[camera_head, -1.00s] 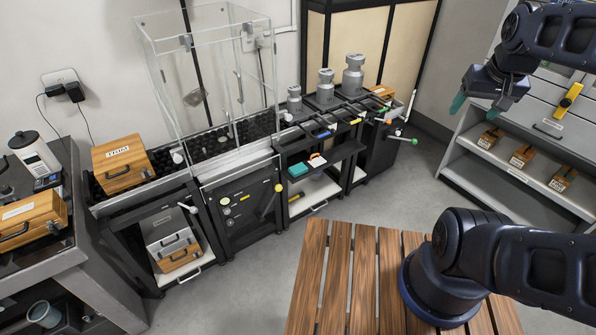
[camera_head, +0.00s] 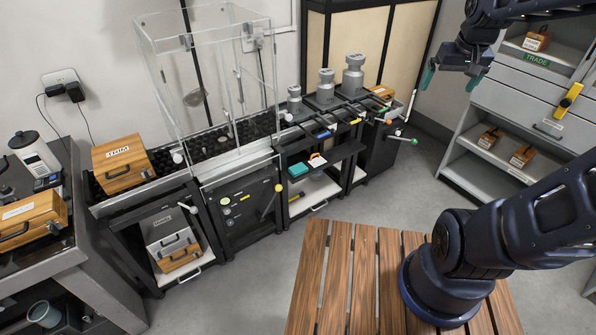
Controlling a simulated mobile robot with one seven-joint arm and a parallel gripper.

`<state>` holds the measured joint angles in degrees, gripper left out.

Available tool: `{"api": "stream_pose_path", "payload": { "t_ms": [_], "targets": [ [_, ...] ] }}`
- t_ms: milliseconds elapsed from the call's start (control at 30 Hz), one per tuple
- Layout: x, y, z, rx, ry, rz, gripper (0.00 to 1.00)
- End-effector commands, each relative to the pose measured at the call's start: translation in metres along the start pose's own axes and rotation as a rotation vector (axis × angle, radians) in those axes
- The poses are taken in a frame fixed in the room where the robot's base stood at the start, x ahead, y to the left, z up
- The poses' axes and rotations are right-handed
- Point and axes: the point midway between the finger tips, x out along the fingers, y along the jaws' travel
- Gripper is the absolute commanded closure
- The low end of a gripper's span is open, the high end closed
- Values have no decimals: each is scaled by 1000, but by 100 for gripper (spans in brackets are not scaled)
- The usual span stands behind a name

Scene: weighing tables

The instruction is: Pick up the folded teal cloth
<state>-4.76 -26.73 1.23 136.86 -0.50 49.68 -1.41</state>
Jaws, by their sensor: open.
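My gripper (camera_head: 450,82) is at the upper right, high above the floor and well to the right of the cloth. Its two teal-tipped fingers are apart and point down, with nothing between them. The cloth is fully in view and nothing touches it.
Grey metal weights (camera_head: 353,78) stand on the bench above the shelf. A glass case (camera_head: 210,85) is to the left. A slatted wooden platform (camera_head: 345,275) bears my arm's base. A grey cabinet (camera_head: 520,110) with wooden boxes stands at the right. The grey floor between is clear.

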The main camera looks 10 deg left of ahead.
Motion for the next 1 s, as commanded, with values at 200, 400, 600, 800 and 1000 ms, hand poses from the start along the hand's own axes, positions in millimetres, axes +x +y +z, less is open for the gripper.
{"api": "stream_pose_path", "payload": {
  "t_ms": [200,400,600,800,1000],
  "targets": [
    [32,-20,-51,-66,-28,-15,0],
    [66,-42,-94,-124,-47,-29,0],
    [107,-69,-132,-182,-67,-45,0],
    [154,-100,-163,-240,-87,-63,0],
    [206,-136,-188,-296,-106,-82,0]
  ]
}}
